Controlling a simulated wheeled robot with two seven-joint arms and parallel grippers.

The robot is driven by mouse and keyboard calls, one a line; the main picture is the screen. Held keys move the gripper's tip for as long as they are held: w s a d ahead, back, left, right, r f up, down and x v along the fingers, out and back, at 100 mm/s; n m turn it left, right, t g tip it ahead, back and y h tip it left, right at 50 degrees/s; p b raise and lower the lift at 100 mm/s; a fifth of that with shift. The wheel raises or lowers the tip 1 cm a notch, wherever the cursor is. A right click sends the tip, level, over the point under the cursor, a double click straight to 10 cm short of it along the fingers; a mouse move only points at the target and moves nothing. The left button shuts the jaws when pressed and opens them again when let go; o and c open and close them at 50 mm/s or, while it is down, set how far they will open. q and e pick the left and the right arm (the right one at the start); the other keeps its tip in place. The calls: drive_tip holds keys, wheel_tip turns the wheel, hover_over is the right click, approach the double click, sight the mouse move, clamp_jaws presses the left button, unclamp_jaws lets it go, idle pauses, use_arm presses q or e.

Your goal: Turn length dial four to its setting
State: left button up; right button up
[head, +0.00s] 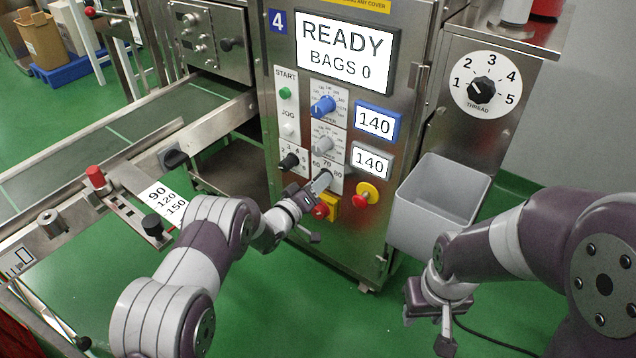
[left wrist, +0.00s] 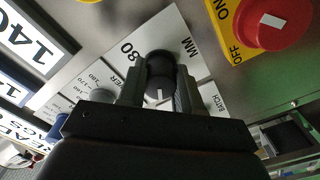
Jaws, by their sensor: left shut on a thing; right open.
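Machine four (head: 278,22) has a front panel with a length dial scale (head: 326,165) reading 60, 70, 80. My left gripper (head: 318,185) is at this scale and hides the dial in the head view. In the left wrist view my left gripper (left wrist: 160,90) is shut on the black length dial (left wrist: 160,66), one finger on each side. A white mark shows on the knob, with 80 and MM printed beside it; the exact setting cannot be told. My right gripper (head: 441,325) is open and empty, low in front of the grey bin.
A yellow and red on/off switch (head: 332,207) sits just below the dial, also in the left wrist view (left wrist: 272,22). A red stop button (head: 362,198), a black batch knob (head: 289,160), a grey knob (head: 322,145) and a blue knob (head: 322,107) are close by. A bin (head: 432,218) hangs right.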

use_arm(q)
drive_tip(key=shift+s+d+f, duration=0.1)
drive_tip(key=shift+s+f, duration=0.15)
drive_tip(key=shift+f, duration=0.25)
drive_tip(key=o, duration=1)
drive_tip(key=shift+r, duration=0.2)
drive_tip(key=shift+w, duration=0.1)
drive_tip(key=shift+r, duration=0.15)
drive_tip(key=p+v, duration=0.5)
drive_tip(key=v, duration=0.7)
drive_tip(key=shift+s+a, duration=0.2)
drive_tip(key=shift+s, duration=0.1)
